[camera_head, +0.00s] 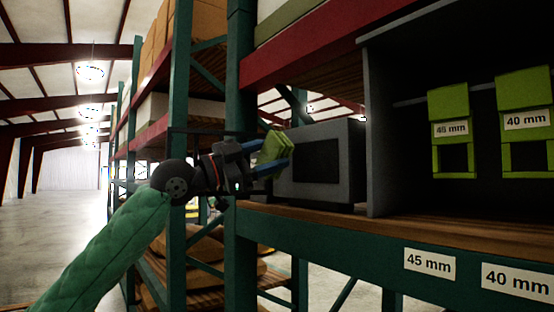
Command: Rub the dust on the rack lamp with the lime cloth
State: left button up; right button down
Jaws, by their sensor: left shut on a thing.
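My left gripper (283,155) reaches in from the left at the rack's upright post. Its blue fingers are shut on the lime cloth (274,146), a small folded yellow-green piece. The cloth is at the left edge of a grey box with a dark front panel (317,162) on the rack shelf. This box may be the rack lamp, but I cannot tell for sure. I cannot tell whether the cloth touches it. No dust can be made out on it. My right gripper is not in view.
A dark open cabinet (384,135) stands right of the box, with green holders labelled 45 mm (451,128) and 40 mm (527,120). A green rack post (241,100) stands close by my gripper. The shelf edge (345,240) runs below. The aisle at left is clear.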

pick_arm(q)
jog(key=shift+s+a, duration=0.3)
jog(key=shift+a, duration=0.15)
jog(key=shift+s, duration=0.1)
jog(key=shift+s+a+b, duration=0.25)
jog(key=shift+s+a, duration=0.2)
jog(key=shift+a, duration=0.2)
jog(key=shift+s+a+b, duration=0.2)
jog(key=shift+s+a, duration=0.2)
jog(key=shift+a, duration=0.2)
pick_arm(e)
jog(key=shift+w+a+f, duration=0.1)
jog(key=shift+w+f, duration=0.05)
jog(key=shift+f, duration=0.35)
